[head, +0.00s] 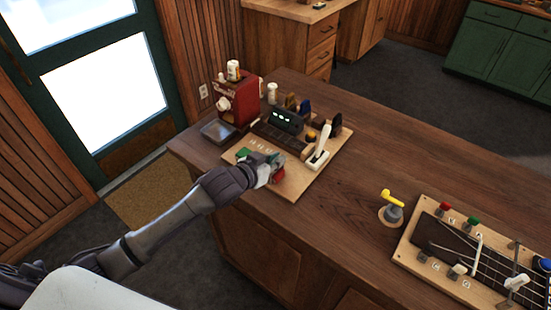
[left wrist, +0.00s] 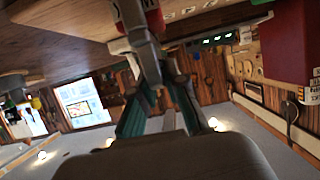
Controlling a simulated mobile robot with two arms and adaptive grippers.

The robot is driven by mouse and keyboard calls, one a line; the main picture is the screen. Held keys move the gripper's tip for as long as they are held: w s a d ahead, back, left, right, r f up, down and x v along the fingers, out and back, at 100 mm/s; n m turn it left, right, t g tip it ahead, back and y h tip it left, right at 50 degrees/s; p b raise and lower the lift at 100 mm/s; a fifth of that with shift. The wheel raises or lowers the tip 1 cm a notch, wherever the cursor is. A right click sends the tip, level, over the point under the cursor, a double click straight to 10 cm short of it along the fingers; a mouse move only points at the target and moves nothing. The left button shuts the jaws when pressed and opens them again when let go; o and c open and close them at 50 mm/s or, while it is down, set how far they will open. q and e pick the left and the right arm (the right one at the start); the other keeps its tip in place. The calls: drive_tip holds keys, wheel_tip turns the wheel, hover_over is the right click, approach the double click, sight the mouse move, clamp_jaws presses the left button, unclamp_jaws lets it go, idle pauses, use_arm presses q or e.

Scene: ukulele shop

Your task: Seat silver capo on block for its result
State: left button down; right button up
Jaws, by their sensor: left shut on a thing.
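My left gripper (head: 268,170) is low over the front of a pale wooden board (head: 288,187) on the counter, beside a red piece (head: 278,176) and a green piece (head: 243,152). In the left wrist view its teal-lined fingers (left wrist: 160,108) are shut on a grey metallic thing (left wrist: 148,60), which looks like the silver capo; its far end is partly hidden. Behind the gripper, the board bears a dark block (head: 270,134) and a small display unit (head: 286,120) with lit green marks. I cannot tell whether the held thing touches the block. My right gripper is not in view.
A pale upright lever (head: 320,148) stands at the board's right. A red machine (head: 233,101) and a metal tray (head: 216,131) stand at its left. Several coloured pieces stand behind. A yellow-handled device (head: 392,207) and a fretboard (head: 470,250) are farther right, with clear counter between.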

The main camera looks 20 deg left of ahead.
use_arm(q)
drive_tip(key=shift+f, duration=0.15)
drive_tip(key=c, duration=1.5)
unclamp_jaws()
drive_tip(key=shift+p+v, duration=0.75)
drive_tip(key=shift+v, duration=0.15)
drive_tip(key=p+v, duration=0.5)
drive_tip(key=v, duration=0.4)
drive_tip(key=shift+s+p, duration=0.15)
drive_tip(key=shift+p, duration=0.2)
